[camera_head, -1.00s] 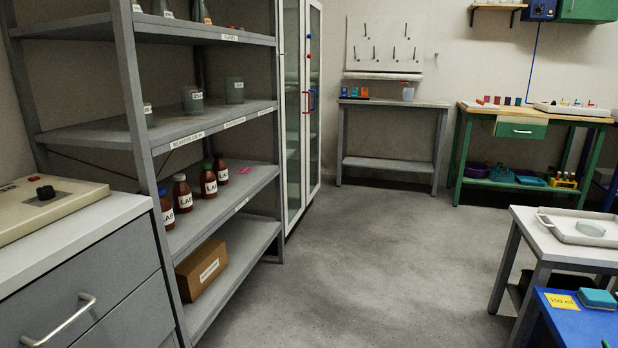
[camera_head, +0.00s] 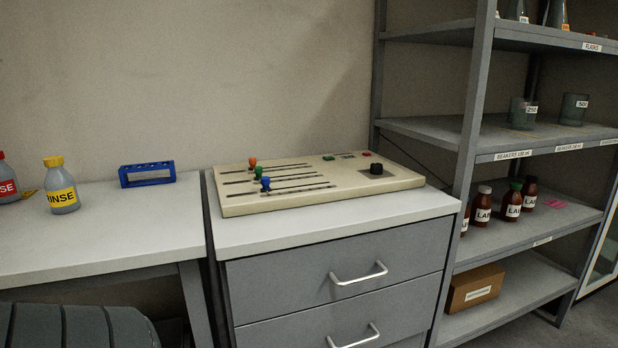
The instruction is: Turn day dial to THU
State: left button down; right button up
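A beige control panel (camera_head: 335,190) lies on top of a grey drawer cabinet in the middle of the head view. A black round dial (camera_head: 376,169) sits on its right part; any day markings around it are too small to read. I cannot tell whether this black dial is the day dial. Neither of my grippers is in view.
The drawer cabinet (camera_head: 330,234) has two visible handles. Left of it, a white bench (camera_head: 110,240) holds rinse bottles (camera_head: 61,186) and a blue rack (camera_head: 147,174). A grey shelf unit (camera_head: 468,130) with bottles (camera_head: 513,201), beakers and a brown box (camera_head: 473,290) stands right.

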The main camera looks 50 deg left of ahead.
aim_at(376, 168)
jog(key=u, duration=1.55)
